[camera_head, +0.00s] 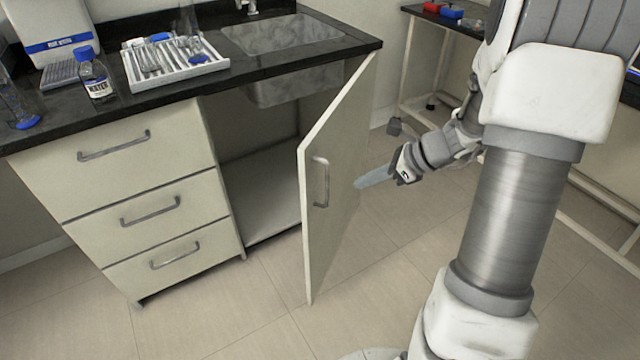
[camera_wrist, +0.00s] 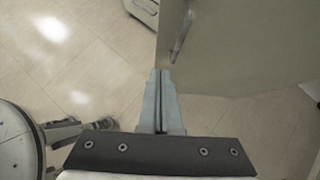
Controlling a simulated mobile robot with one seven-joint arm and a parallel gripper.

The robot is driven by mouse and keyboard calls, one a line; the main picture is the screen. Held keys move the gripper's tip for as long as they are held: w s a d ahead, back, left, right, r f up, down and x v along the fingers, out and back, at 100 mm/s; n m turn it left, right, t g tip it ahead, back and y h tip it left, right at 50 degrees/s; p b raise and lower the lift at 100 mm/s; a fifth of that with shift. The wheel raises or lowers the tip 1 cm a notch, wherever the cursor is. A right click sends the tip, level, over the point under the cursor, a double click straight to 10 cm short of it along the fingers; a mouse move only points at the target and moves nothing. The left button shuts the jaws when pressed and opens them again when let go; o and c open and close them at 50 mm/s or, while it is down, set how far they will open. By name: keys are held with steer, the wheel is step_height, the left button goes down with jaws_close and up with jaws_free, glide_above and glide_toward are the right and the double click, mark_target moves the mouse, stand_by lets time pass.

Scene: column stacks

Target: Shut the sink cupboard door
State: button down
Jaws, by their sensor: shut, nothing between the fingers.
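The sink cupboard door (camera_head: 340,175) is cream and stands wide open, swung out from the cabinet's right side. Its outer face with the bar handle (camera_head: 321,182) faces right, towards my arm. The open cupboard (camera_head: 268,195) shows a bare floor and the underside of the sink. My gripper (camera_head: 360,184) is shut and empty, just right of the door's outer face at about handle height. In the wrist view the shut fingers (camera_wrist: 160,75) point towards the door (camera_wrist: 235,50) and its handle (camera_wrist: 184,32). I cannot tell whether the fingertips touch the door.
A drawer unit (camera_head: 150,190) stands left of the cupboard. The black worktop (camera_head: 215,85) carries a white rack (camera_head: 175,65), a blue-capped bottle (camera_head: 95,75) and the sink (camera_head: 280,33). A side bench (camera_head: 440,15) is behind my arm. The floor in front is clear.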

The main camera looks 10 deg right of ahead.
mark_target(308, 194)
steer(key=shift+w+a+r+b+x, duration=0.3)
steer(key=shift+b+x, duration=0.5)
steer(key=shift+x, duration=1.35)
steer(key=shift+w+a+r+b+x, duration=0.1)
steer(key=shift+a+r+b+x, duration=0.45)
steer(key=shift+x, duration=1.55)
steer(key=shift+w+d+r+b+x, duration=0.2)
steer(key=shift+b+x, duration=0.8)
steer(key=shift+x, duration=1.15)
steer(key=shift+w+a, duration=0.1)
steer(key=shift+a, duration=0.05)
